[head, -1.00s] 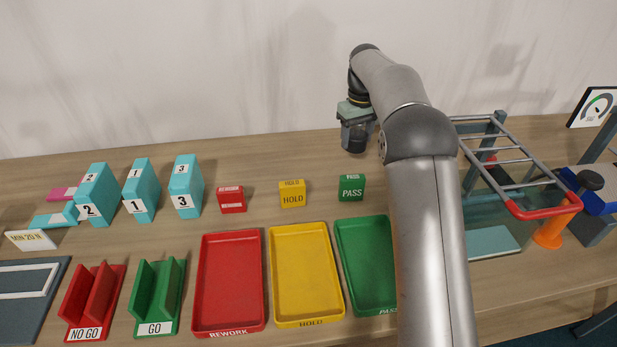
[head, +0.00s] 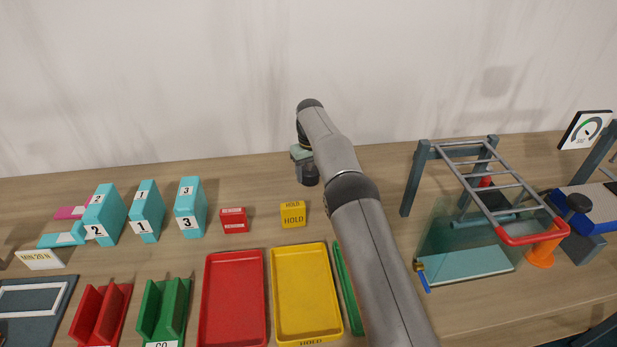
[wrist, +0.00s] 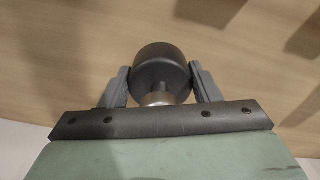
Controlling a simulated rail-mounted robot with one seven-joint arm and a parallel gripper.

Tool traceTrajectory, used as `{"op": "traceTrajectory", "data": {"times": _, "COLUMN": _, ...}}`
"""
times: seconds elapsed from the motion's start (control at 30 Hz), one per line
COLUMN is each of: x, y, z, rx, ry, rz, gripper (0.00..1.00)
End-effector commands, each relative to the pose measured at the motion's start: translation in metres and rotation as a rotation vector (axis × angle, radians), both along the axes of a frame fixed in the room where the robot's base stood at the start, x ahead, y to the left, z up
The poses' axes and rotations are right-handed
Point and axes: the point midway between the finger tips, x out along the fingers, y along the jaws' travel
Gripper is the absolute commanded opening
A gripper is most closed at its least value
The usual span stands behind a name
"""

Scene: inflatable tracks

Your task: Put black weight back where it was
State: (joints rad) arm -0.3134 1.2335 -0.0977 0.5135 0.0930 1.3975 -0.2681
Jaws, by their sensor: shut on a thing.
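The black weight (wrist: 160,67) is a dark, rounded cylinder with a lighter, narrower neck. In the wrist view it sits between the two grey fingers of my gripper (wrist: 162,88), which is shut on it. In the head view my gripper (head: 306,168) is over the back of the table, behind the yellow HOLD block, with the dark weight (head: 310,178) at its lower end. I cannot tell whether the weight touches the wood.
The yellow HOLD block (head: 293,215) and red block (head: 233,221) stand in front. Turquoise numbered blocks (head: 147,212) are left. Red (head: 232,305) and yellow (head: 305,295) trays lie nearer. A barred frame (head: 490,170) stands right. My arm hides the green PASS block.

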Motion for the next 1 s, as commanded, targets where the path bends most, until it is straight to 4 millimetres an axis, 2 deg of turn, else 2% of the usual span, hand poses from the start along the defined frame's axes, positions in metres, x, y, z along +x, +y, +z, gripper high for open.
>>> {"op": "traceTrajectory", "data": {"times": 0.17, "x": 0.002, "y": 0.006, "z": -0.004, "rx": 0.001, "ry": -0.004, "rz": 0.002, "gripper": 0.0}}
{"op": "traceTrajectory", "data": {"times": 0.4, "x": 0.002, "y": 0.005, "z": -0.03, "rx": 0.001, "ry": -0.003, "rz": 0.0, "gripper": 0.0}}
{"op": "traceTrajectory", "data": {"times": 0.8, "x": 0.002, "y": 0.005, "z": -0.037, "rx": 0.002, "ry": -0.005, "rz": 0.0, "gripper": 0.0}}
{"op": "traceTrajectory", "data": {"times": 0.83, "x": 0.001, "y": 0.005, "z": -0.039, "rx": 0.001, "ry": -0.001, "rz": 0.0, "gripper": 0.65}}
{"op": "traceTrajectory", "data": {"times": 0.9, "x": 0.001, "y": 0.005, "z": -0.039, "rx": 0.001, "ry": -0.001, "rz": 0.0, "gripper": 0.78}}
{"op": "traceTrajectory", "data": {"times": 1.0, "x": 0.001, "y": 0.005, "z": -0.039, "rx": 0.001, "ry": -0.001, "rz": 0.0, "gripper": 0.78}}
